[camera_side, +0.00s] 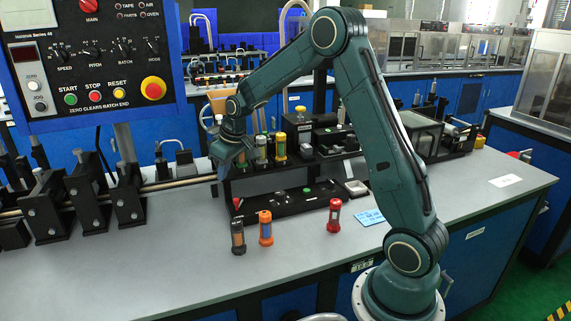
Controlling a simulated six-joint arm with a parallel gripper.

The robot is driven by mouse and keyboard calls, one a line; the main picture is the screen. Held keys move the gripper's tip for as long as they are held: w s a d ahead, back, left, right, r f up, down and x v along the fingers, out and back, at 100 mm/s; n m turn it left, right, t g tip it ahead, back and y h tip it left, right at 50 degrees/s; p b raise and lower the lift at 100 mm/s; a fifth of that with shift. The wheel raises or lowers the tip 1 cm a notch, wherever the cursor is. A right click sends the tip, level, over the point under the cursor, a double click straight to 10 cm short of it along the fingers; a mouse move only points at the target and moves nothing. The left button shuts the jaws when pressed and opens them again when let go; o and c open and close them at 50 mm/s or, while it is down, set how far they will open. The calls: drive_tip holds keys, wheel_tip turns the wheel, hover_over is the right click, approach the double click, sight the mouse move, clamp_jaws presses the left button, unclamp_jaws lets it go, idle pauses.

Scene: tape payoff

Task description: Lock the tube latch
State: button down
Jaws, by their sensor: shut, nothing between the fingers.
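My gripper (223,172) points down at the left end of the black tube fixture (240,186), close to the metal rail (178,184). It is shut with nothing visible in it; whether it touches the fixture I cannot tell. The tube latch is too small, or hidden by my gripper, to make out.
A blue card (371,217) lies beside the red tube. A control panel (90,60) hangs at upper left. The front left bench is clear.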

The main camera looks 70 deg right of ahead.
drive_tip(key=x, duration=0.6)
drive_tip(key=shift+f, duration=0.35)
drive_tip(key=shift+s+f, duration=0.2)
drive_tip(key=shift+s, duration=1.7)
